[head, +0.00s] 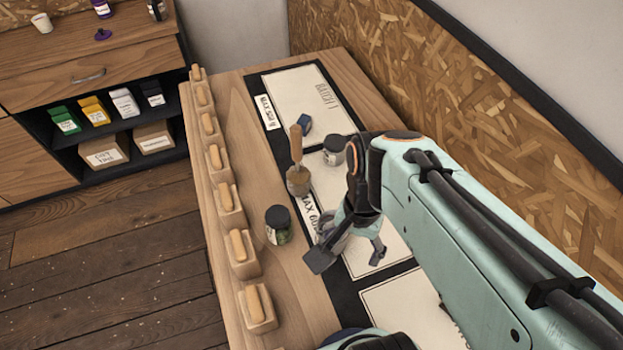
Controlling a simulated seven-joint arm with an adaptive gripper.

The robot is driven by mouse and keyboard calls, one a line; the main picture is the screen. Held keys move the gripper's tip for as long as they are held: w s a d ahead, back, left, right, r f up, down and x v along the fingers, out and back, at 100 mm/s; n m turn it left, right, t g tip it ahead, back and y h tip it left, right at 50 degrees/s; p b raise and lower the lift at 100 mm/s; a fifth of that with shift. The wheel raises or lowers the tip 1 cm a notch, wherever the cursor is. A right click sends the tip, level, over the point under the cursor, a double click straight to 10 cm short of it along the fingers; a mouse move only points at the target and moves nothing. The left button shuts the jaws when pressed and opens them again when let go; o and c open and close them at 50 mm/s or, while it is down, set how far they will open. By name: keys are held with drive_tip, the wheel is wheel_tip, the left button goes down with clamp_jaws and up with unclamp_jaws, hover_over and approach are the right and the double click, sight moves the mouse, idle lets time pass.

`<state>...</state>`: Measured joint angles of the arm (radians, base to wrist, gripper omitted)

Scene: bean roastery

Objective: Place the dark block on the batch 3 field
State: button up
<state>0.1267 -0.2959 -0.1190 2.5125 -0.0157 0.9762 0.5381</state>
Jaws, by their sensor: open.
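A small dark blue block (304,124) lies near the lower left edge of the field marked batch 1 (285,95). It is the only dark block I can make out. A middle field (382,232) lies below it, its name hidden by my arm. A third pale field (385,305) is nearest, partly covered by my arm, and I cannot read its name. My gripper (349,257) is open, with its fingers spread over the middle field and its left border. Nothing shows between the fingers. The block is apart from it, farther up the table.
A chipboard wall (450,90) bounds the right.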

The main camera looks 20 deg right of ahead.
drive_tip(key=s+a+r+n, duration=0.3)
drive_tip(key=a+n, duration=0.2)
drive_tip(key=n, duration=0.5)
drive_tip(key=shift+s+a, duration=0.15)
drive_tip(key=shift+s, duration=0.25)
